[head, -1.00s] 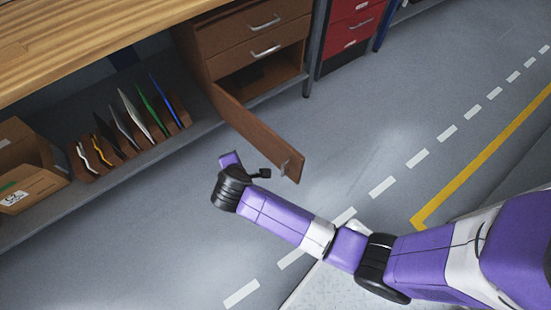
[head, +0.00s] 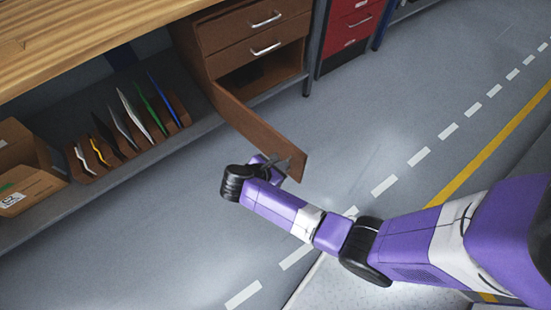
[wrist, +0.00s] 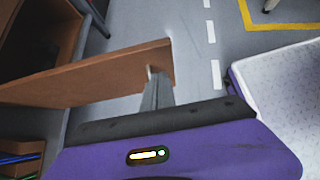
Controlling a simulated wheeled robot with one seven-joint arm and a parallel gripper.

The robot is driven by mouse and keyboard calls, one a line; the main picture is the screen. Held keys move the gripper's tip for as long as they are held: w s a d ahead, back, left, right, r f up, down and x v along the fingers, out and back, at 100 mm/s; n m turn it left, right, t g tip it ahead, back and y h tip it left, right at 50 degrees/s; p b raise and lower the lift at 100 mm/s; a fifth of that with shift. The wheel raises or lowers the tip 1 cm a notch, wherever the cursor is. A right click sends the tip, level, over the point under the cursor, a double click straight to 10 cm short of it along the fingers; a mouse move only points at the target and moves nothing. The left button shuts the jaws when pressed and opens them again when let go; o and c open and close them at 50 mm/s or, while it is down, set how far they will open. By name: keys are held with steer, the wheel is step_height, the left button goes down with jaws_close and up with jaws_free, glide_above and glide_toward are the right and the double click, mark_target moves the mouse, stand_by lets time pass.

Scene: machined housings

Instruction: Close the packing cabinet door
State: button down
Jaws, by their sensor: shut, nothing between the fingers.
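The brown wooden packing cabinet (head: 207,66) stands under the bench with its lower compartment open. Its door (head: 256,124) is swung well out from the front over the floor. In the wrist view the door (wrist: 95,72) stretches from the cabinet at the left to its free end near the middle. A small metal handle (wrist: 150,72) sits near that free end. My gripper (wrist: 155,92) is shut and empty, with its fingertips at the door's free end, right by the handle. I cannot tell whether they touch. In the head view my gripper (head: 284,163) is beside the door's outer end.
Two closed drawers (head: 258,32) are above the open compartment. A lower shelf at the left holds upright folders (head: 135,110) and a cardboard box (head: 25,190). A red drawer unit (head: 348,30) stands to the right. The floor around the door is clear.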

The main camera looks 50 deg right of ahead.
mark_target(298, 155)
steer(key=shift+s+d+f, duration=0.1)
steer(key=shift+d+f, duration=0.1)
steer(key=shift+d, duration=0.7)
steer(key=shift+s+d+f, duration=0.1)
steer(key=shift+d+f, duration=0.15)
steer(key=shift+d, duration=0.6)
steer(key=shift+s+d+f, duration=0.1)
steer(key=shift+d+f, duration=0.1)
steer(key=shift+d, duration=0.7)
steer(key=shift+d, duration=0.1)
